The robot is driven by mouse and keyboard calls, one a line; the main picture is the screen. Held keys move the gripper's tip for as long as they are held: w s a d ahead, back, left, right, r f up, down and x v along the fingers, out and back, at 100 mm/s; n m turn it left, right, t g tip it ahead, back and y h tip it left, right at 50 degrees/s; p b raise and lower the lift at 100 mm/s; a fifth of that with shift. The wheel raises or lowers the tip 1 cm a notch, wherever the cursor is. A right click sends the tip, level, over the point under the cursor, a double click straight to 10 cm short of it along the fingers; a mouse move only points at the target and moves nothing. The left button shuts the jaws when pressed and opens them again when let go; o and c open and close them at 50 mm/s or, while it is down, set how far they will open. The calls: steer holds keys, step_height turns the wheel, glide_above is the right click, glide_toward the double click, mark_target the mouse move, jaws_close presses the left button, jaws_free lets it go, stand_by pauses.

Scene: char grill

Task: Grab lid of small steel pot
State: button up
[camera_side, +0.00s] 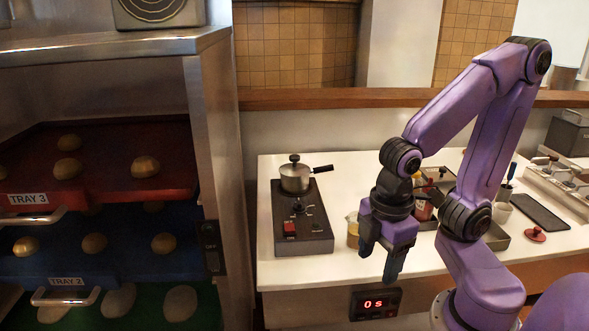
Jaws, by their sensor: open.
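The small steel pot (296,183) stands on the back of a dark burner block on the white counter, with a black handle pointing right. Its lid (295,164) sits on top, with a dark round knob at its middle. My gripper (378,266) points down, open and empty, to the right of the pot and nearer the camera. It is apart from the pot and lid.
A yellowish cup (353,232) stands close behind my gripper. A red bottle (423,208), metal trays and a red lid (535,234) lie to the right. A tray rack (213,150) stands left.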

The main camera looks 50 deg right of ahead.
steer(key=w+d+n+t+h, duration=0.15)
steer(key=w+h, duration=0.25)
steer(key=w, duration=1)
steer(key=n+h, duration=0.5)
steer(key=h, duration=0.4)
glide_toward(298, 160)
steer(key=w+d, duration=0.1)
steer(key=d+f, duration=0.1)
steer(key=w+d+f, duration=0.1)
steer(key=d, duration=0.1)
steer(key=shift+w+f, duration=0.2)
steer(key=shift+w, duration=0.1)
steer(key=shift+w+d+f, duration=0.15)
steer(key=shift+d+f, duration=0.05)
steer(key=shift+d, duration=0.5)
steer(key=shift+s+x, duration=0.1)
steer(key=shift+x, duration=1.5)
steer(key=shift+s+x, duration=0.15)
steer(key=shift+x, duration=1.45)
steer(key=shift+r, duration=0.1)
steer(key=c, duration=1)
